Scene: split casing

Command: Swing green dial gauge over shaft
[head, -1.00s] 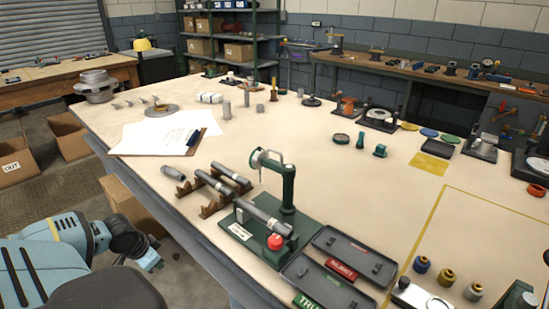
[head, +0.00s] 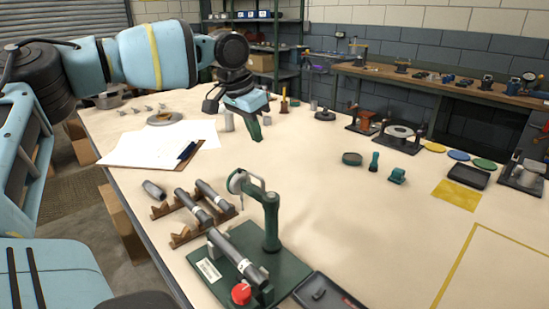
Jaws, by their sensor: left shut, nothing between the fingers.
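The green dial gauge (head: 271,215) stands upright on a green base plate (head: 290,269). Its arm reaches left from the post top to a pale round dial (head: 237,181), seen nearly edge-on. A grey shaft (head: 237,257) lies on the same base, in front and to the left of the post, with a red knob (head: 241,293) at its near end. I cannot tell whether the dial is right above the shaft. My left gripper (head: 256,134) is shut and empty, pointing down in the air behind the gauge in the picture, apart from it. My right gripper is out of view.
Two more shafts (head: 215,195) rest on brown V-blocks (head: 161,211) left of the gauge. A clipboard with papers (head: 160,147) lies farther back. A dark tray (head: 322,293) sits at the near right of the base.

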